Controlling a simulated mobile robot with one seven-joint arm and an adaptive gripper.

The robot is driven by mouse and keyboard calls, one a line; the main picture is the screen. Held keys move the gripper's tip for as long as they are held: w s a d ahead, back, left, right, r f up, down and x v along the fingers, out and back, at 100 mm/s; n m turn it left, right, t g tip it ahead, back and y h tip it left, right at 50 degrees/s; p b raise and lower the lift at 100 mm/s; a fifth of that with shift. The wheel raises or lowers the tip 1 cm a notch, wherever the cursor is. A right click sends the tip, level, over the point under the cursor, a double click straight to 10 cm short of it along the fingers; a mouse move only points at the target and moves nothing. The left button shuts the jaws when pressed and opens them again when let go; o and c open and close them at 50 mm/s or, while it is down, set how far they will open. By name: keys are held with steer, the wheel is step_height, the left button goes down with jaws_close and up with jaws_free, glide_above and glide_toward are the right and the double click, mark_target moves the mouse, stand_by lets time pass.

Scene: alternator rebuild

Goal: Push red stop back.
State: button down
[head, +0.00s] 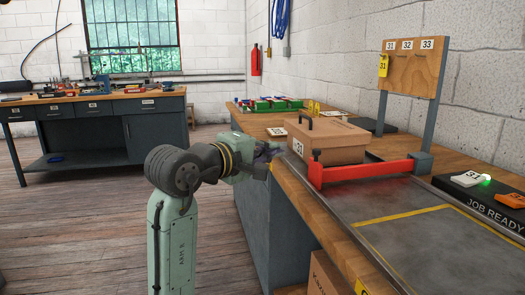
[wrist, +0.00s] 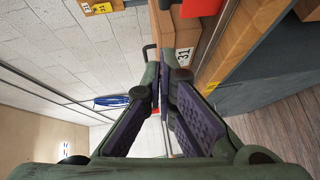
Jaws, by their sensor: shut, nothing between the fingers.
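The red stop (head: 365,171) is a red bar lying across the metal-edged track on the bench, with a dark upright knob at its left end and a grey block at its right end. A tan box (head: 325,140) with a dark handle and a "31" label stands just behind it. My gripper (head: 277,152) is shut and empty, off the bench's left edge beside the box, apart from the stop. In the wrist view the gripper (wrist: 164,75) has its fingertips together, with the box (wrist: 183,38) beyond them and part of the red stop (wrist: 203,8) at the top edge.
A black "JOB READY" panel (head: 480,204) with a lit green lamp sits at the right. A wooden tag board (head: 412,66) stands behind the track. Green and red parts (head: 270,104) lie at the bench's far end. The track in front of the stop is clear.

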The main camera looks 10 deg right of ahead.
steer(key=w+d+f, duration=0.1)
steer(key=w+d, duration=0.1)
steer(key=d, duration=0.5)
steer(key=shift+w+d, duration=0.1)
steer(key=shift+d, duration=0.1)
